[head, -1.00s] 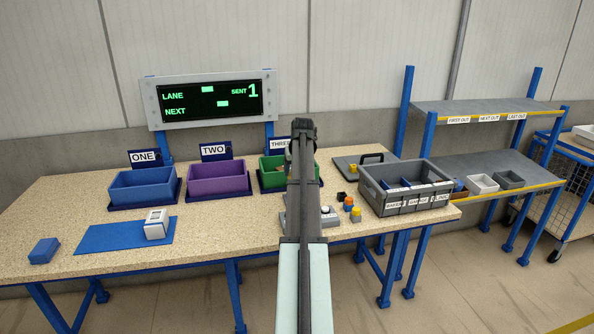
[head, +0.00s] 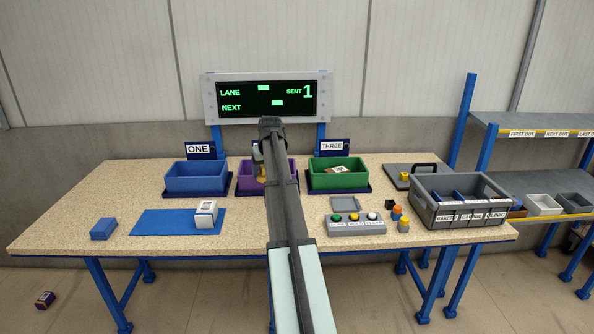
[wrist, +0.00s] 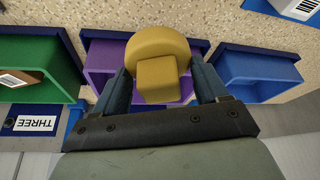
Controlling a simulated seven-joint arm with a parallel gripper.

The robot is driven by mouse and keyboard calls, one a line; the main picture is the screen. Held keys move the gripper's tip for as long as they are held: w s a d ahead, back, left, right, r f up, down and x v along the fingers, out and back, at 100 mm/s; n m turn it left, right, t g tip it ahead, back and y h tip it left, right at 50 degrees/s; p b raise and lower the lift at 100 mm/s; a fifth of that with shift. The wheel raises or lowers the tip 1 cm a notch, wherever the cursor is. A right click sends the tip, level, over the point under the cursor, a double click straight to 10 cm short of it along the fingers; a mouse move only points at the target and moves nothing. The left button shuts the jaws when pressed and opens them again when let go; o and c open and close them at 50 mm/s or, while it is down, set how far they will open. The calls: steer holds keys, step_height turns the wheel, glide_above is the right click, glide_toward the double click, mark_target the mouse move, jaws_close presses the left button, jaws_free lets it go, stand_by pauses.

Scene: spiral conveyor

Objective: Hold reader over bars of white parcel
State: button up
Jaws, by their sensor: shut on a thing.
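The white parcel (head: 206,215) sits on the right end of a blue mat (head: 160,224) on the bench. Part of it shows at the top right of the wrist view (wrist: 298,8), with dark bars on its upper face. My gripper (wrist: 164,88) is shut on a yellow tool with a round head and square block, which I take for the reader (wrist: 158,48). In the head view my arm hides most of the reader. My gripper is above the purple bin (wrist: 100,58), to the right of the parcel and apart from it.
A blue bin (head: 197,178) and a green bin (head: 338,176) holding a brown parcel flank the purple one. A blue block (head: 103,228) lies left of the mat. A button panel (head: 356,224) and grey crate (head: 455,202) stand right. A small box (head: 45,299) lies on the floor.

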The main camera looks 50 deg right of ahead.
steer(key=w+a+r+n+y, duration=0.1)
steer(key=w+a+n, duration=0.2)
steer(key=a, duration=0.7)
steer(key=w+a+n+y, duration=0.1)
steer(key=w+a+n, duration=0.3)
steer(key=a, duration=0.6)
steer(key=shift+w+a+r+y, duration=0.3)
steer(key=shift+w+r+y, duration=0.1)
steer(key=shift+w, duration=0.9)
steer(key=shift+f, duration=3.55)
steer(key=shift+r, duration=0.15)
step_height(320, 180, up, 7)
steer(key=o, duration=0.4)
steer(key=c, duration=0.4)
